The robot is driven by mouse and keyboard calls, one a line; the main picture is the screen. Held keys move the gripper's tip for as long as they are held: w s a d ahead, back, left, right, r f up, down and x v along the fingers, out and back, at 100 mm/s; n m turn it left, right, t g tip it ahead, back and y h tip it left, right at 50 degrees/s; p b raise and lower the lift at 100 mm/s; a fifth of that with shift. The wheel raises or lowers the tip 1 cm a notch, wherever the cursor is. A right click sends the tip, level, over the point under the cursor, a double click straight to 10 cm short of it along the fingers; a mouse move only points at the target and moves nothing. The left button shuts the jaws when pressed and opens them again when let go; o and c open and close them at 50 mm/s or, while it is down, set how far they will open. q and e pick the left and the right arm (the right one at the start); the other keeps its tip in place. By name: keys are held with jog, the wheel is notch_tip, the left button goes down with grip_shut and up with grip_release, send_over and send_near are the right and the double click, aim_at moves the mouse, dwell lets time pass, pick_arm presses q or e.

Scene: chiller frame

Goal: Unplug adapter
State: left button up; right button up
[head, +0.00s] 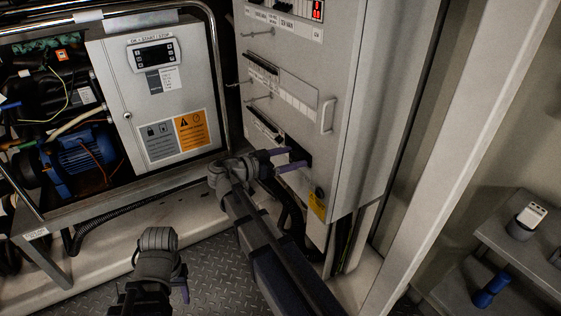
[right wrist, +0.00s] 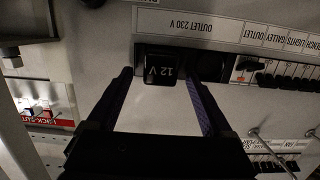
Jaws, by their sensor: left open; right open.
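The adapter (right wrist: 164,69) is a black block marked "12 V", upside down in the right wrist view. It sits in the panel under the label "OUTLET 230 V". My right gripper (right wrist: 159,77) is open, with one dark purple finger on each side of the adapter. I cannot tell whether the fingers touch it. In the head view my right gripper (head: 286,160) reaches the lower part of the grey cabinet, and the adapter there is a small dark shape (head: 298,153). My left gripper (head: 160,287) is low over the floor, open and away from the cabinet.
A second dark socket (right wrist: 212,68) and a row of switches (right wrist: 280,75) lie beside the adapter. The grey cabinet (head: 357,90) has a handle (head: 327,116). A control box (head: 160,90) and blue motor (head: 78,160) stand left. A shelf (head: 520,235) stands right.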

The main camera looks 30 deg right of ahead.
jog(key=shift+d+f, duration=0.1)
jog(key=shift+d, duration=0.4)
grip_shut()
jog(key=c, duration=0.6)
grip_release()
jog(key=shift+c, duration=0.2)
grip_shut()
jog(key=shift+a, duration=0.75)
jog(key=shift+a, duration=0.35)
